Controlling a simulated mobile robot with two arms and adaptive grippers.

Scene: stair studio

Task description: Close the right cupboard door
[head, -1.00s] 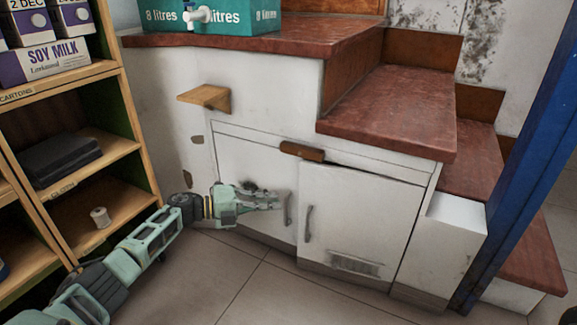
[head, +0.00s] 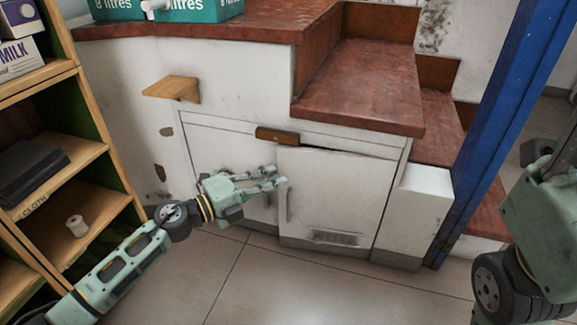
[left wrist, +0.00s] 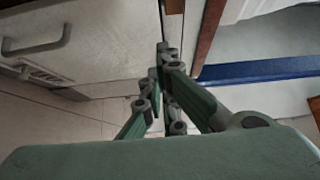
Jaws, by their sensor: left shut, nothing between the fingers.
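The right cupboard door (head: 335,195) is a white panel with an upright handle (head: 288,205) near its left edge and a vent low down. A dark line shows along its top edge; it looks slightly ajar. The left cupboard door (head: 225,160) is beside it, partly behind my arm. My left gripper (head: 283,183) is shut and empty, its tips by the right door's upper left edge; I cannot tell whether they touch it. In the left wrist view the shut fingers (left wrist: 160,65) point past a white panel with a handle (left wrist: 36,40). My right gripper is out of view.
A wooden shelf unit (head: 95,160) stands at the left. A small wooden ledge (head: 172,88) sticks out above the left door. Red-brown steps (head: 365,90) rise over the cupboard. A blue post (head: 490,130) stands at the right. The tiled floor (head: 240,290) in front is clear.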

